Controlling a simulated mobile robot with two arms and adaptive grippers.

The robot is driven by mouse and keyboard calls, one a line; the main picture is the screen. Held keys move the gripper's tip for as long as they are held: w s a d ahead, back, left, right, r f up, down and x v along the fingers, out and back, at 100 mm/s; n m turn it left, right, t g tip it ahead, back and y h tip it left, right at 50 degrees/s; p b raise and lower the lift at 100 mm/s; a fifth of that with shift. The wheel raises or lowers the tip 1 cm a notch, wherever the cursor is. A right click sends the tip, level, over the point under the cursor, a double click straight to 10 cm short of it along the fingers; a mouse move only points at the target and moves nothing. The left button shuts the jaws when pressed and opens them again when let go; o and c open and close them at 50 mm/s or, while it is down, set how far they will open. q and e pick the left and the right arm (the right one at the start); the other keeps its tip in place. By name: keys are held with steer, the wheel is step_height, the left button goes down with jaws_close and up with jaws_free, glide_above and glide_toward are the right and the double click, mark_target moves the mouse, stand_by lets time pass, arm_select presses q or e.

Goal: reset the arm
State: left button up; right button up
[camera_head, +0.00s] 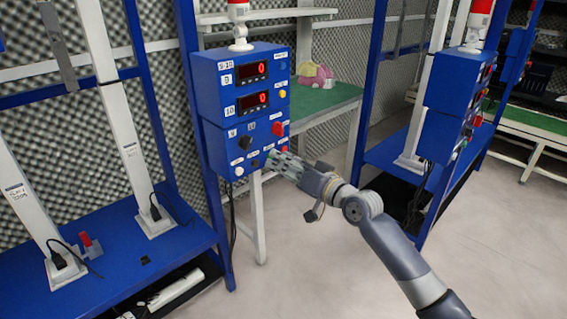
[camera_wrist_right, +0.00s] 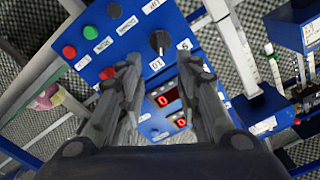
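My right arm (camera_head: 385,245) reaches in from the lower right of the head view. Its gripper (camera_head: 276,163) is at the lower front of a blue control box (camera_head: 238,75). In the right wrist view the two fingers of the right gripper (camera_wrist_right: 160,62) stand apart with nothing between them. The box's panel, with a black rotary knob (camera_wrist_right: 159,41) and red digital displays (camera_wrist_right: 163,98), shows beyond and between the fingers. I cannot tell whether a fingertip touches the panel. My left gripper is not in view.
A second blue control box (camera_head: 458,90) stands at the right on a blue rack. A blue bench (camera_head: 110,262) with white posts is at the left. A green-topped table (camera_head: 325,108) holds a pink item (camera_head: 313,73) behind the first box. The grey floor (camera_head: 300,265) in front is clear.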

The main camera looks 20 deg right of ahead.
stand_by(0.4)
steer(key=s+a+f+g+h, duration=0.15)
steer(key=s+f, duration=0.25)
steer(key=f, duration=0.8)
steer(key=s+f+n+g+h, duration=0.1)
steer(key=s+f+g, duration=0.3)
steer(key=f, duration=0.8)
steer(key=s+a+f+g+h, duration=0.15)
steer(key=s+f, duration=0.35)
steer(key=f, duration=0.6)
steer(key=s+a+f+n+g, duration=0.2)
steer(key=s+f+g, duration=0.2)
steer(key=s+f, duration=0.95)
steer(key=s+a+f+n+g+h, duration=0.15)
steer(key=s+f, duration=0.25)
steer(key=s, duration=0.5)
steer(key=s+f+g+h, duration=0.1)
steer(key=s+f+g, duration=0.25)
steer(key=s, duration=0.45)
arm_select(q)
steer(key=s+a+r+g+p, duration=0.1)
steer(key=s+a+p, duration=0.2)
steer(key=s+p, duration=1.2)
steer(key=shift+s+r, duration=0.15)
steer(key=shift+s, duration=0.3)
arm_select(e)
steer(key=s+d+r, duration=0.1)
steer(key=s+d, duration=0.1)
steer(key=s, duration=1.3)
steer(key=shift+d, duration=0.4)
